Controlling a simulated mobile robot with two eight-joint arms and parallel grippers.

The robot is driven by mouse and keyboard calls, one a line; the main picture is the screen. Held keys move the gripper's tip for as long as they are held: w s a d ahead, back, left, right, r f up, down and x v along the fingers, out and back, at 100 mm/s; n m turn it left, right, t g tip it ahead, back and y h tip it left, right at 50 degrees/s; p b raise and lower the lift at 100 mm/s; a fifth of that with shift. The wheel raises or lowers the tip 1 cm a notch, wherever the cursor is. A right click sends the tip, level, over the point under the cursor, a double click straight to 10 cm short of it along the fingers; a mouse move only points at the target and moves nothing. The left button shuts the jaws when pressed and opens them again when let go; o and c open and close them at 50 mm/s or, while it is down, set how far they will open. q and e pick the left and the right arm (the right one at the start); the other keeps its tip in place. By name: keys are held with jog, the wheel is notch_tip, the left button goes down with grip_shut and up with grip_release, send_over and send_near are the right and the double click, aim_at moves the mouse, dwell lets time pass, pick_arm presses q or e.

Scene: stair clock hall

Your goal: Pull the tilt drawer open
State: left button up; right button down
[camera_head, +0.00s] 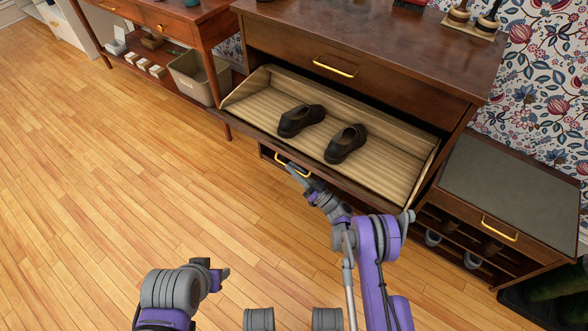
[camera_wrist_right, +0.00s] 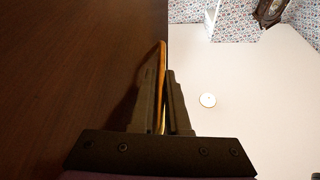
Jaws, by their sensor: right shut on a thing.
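The tilt drawer (camera_head: 262,102) of the brown cabinet is tipped out. Its ribbed tan inside shows, with a dark left shoe (camera_head: 301,120) and a dark right shoe (camera_head: 346,143) lying in it. My right gripper (camera_head: 293,169) is at a brass handle (camera_head: 281,159) just below the drawer's outer rim. In the right wrist view the gripper (camera_wrist_right: 166,100) is shut on the handle (camera_wrist_right: 162,62), beside a brown wooden panel (camera_wrist_right: 75,70). The head view does not clearly show which front bears this handle. My left gripper (camera_head: 218,277) is low in the head view, away from the cabinet; its jaws are unclear.
A closed upper drawer with a brass handle (camera_head: 335,67) is above the tilt drawer. A grey-topped bench (camera_head: 520,185) with shoes below stands at the right. A side table (camera_head: 170,22) with a bin (camera_head: 190,82) stands at the left. The wooden floor (camera_head: 120,190) at left is clear.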

aim_at(298, 161)
dwell(0.6)
jog(key=shift+w+d+r+m+t+h, duration=0.1)
jog(key=shift+w+d+r+m, duration=0.15)
jog(key=shift+r+m, duration=0.15)
jog(key=shift+w+d+r+m+t+h, duration=0.15)
jog(key=shift+w+r+m, duration=0.15)
jog(key=shift+r, duration=0.2)
jog(key=shift+w+d+r+m+t+h, duration=0.1)
jog(key=shift+w+d+r+m, duration=0.15)
jog(key=shift+r, duration=0.2)
jog(key=c, duration=0.9)
grip_release()
jog(key=shift+d, duration=0.1)
jog(key=p+v, duration=0.1)
jog(key=v, duration=0.9)
jog(key=shift+s, duration=0.3)
jog(key=shift+d+f, duration=0.15)
